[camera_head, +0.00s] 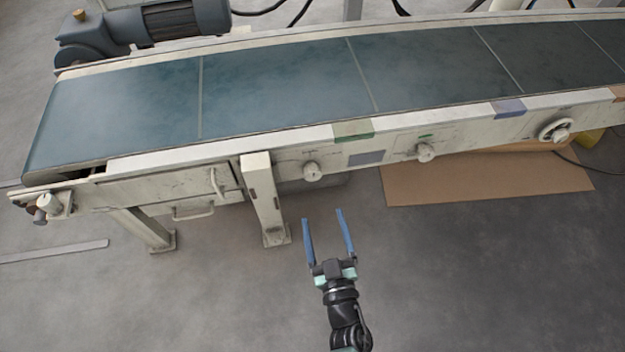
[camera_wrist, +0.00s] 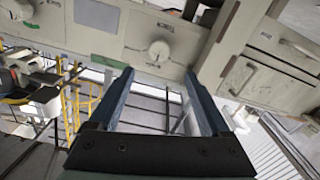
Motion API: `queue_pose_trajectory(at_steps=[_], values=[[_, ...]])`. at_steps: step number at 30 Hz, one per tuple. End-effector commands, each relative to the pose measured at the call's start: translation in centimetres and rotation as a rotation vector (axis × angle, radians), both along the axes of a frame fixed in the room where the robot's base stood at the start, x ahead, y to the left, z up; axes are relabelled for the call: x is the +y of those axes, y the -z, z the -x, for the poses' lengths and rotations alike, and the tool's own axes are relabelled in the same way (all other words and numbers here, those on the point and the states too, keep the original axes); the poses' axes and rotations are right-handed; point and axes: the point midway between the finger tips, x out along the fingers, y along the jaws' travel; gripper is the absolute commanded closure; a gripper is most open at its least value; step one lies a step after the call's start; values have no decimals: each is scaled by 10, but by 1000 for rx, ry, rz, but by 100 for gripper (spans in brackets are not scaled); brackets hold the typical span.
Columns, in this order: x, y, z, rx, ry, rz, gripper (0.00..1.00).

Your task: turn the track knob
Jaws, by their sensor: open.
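Several controls sit on the pale conveyor's side panel, with labels too small to read, so I cannot tell which is the track knob. A round pale knob (camera_head: 312,172) is just right of the support leg; it also shows in the wrist view (camera_wrist: 158,52). A second similar knob (camera_head: 425,152) is further right and partly shows at the wrist view's upper left (camera_wrist: 22,10). A handwheel (camera_head: 556,130) is at the far right. My gripper (camera_head: 324,217) is open and empty, its blue fingers apart, below and short of the first knob. It also shows in the wrist view (camera_wrist: 158,74).
The conveyor's support leg (camera_head: 263,200) stands left of my gripper. A door with a handle (camera_head: 218,183) is further left. A brown sheet (camera_head: 480,180) lies on the floor at right. The floor around my gripper is clear.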

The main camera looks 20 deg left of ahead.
Motion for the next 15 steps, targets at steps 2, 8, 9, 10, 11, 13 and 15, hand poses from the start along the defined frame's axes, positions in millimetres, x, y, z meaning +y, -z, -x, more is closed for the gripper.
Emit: queue_pose_trajectory(at_steps=[2, 8, 9, 10, 11, 13, 15], values=[[8, 1, -11, -4, -2, 0, 19], [32, 3, -47, -7, -2, 0, 19], [36, 2, -54, -7, -1, 0, 19], [40, 2, -59, -6, 0, 0, 19], [43, 2, -64, -7, -1, 0, 19], [50, 2, -74, -7, -2, 1, 19], [56, 2, -83, -6, 0, 1, 19]])
